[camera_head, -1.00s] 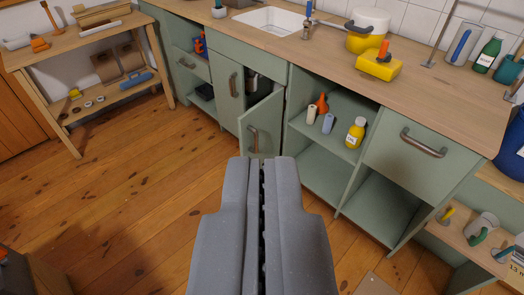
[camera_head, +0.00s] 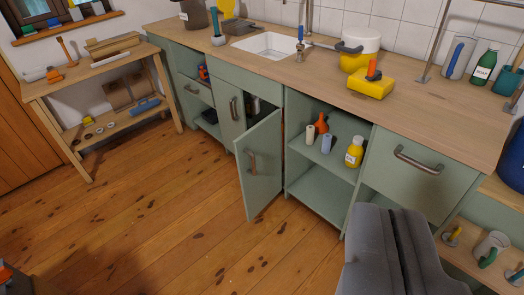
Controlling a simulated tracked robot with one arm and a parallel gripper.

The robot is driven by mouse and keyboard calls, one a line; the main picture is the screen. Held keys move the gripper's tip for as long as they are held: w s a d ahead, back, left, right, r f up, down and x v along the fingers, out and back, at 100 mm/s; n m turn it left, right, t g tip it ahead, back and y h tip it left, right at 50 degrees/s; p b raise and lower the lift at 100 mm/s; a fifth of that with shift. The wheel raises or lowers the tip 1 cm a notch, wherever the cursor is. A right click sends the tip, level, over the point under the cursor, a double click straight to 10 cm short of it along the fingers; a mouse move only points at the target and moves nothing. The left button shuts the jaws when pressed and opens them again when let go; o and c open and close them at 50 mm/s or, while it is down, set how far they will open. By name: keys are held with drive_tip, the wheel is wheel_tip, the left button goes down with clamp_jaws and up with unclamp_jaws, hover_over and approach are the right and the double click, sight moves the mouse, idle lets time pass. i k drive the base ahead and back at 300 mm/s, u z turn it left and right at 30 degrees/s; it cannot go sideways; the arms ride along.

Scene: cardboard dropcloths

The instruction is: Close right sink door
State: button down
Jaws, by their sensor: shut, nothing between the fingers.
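The right sink door (camera_head: 260,166) is a green panel under the sink (camera_head: 268,45). It stands partly open, swung out into the room with its hinge side at the right, and a dark gap shows behind it.
Open shelves right of the door hold a yellow bottle (camera_head: 354,152), an orange funnel-like item (camera_head: 322,122) and small cylinders. A drawer (camera_head: 415,165) lies behind my gripper. A wooden workbench (camera_head: 85,70) stands left. The wooden floor before the door is clear.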

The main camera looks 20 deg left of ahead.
sight(258, 151)
drive_tip(key=z, duration=0.1)
drive_tip(key=i, duration=1.2)
drive_tip(key=u, duration=0.85)
